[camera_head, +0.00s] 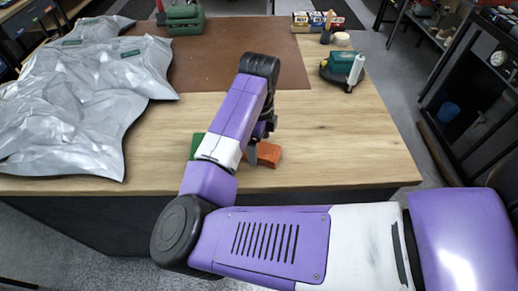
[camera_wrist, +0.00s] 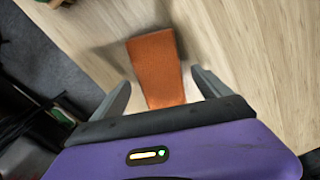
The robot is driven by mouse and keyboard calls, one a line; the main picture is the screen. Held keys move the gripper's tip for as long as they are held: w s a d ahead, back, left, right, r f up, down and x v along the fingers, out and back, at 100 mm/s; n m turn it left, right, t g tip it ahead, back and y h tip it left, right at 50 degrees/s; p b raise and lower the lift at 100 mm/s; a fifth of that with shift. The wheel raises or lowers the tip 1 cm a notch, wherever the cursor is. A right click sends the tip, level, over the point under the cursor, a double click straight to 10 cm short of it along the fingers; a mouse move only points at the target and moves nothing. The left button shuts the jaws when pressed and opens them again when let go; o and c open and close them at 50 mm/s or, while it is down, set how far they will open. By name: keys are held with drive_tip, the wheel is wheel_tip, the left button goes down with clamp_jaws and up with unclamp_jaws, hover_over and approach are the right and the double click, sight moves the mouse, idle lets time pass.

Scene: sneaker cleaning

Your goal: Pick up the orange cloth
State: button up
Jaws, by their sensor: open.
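The orange cloth (camera_wrist: 156,66) is a small folded rectangular block lying on the wooden table in the wrist view. In the head view the orange cloth (camera_head: 268,154) shows near the table's front edge, partly hidden by my arm. My gripper (camera_wrist: 161,88) is open in the wrist view, with one finger on each side of the cloth's near end. The cloth lies between and beyond the fingertips, and no contact shows. In the head view my gripper (camera_head: 252,155) is over the cloth and mostly hidden behind my arm.
A green object (camera_head: 197,145) is partly hidden left of my gripper. Silvery bags (camera_head: 80,100) cover the table's left side. A brown mat (camera_head: 205,65) lies at the back. A green and white item (camera_head: 345,68) stands at the back right. The table's right front (camera_head: 350,140) is clear.

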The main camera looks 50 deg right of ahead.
drive_tip(key=shift+f, duration=0.7)
drive_tip(key=c, duration=1.6)
drive_tip(key=shift+r, duration=0.1)
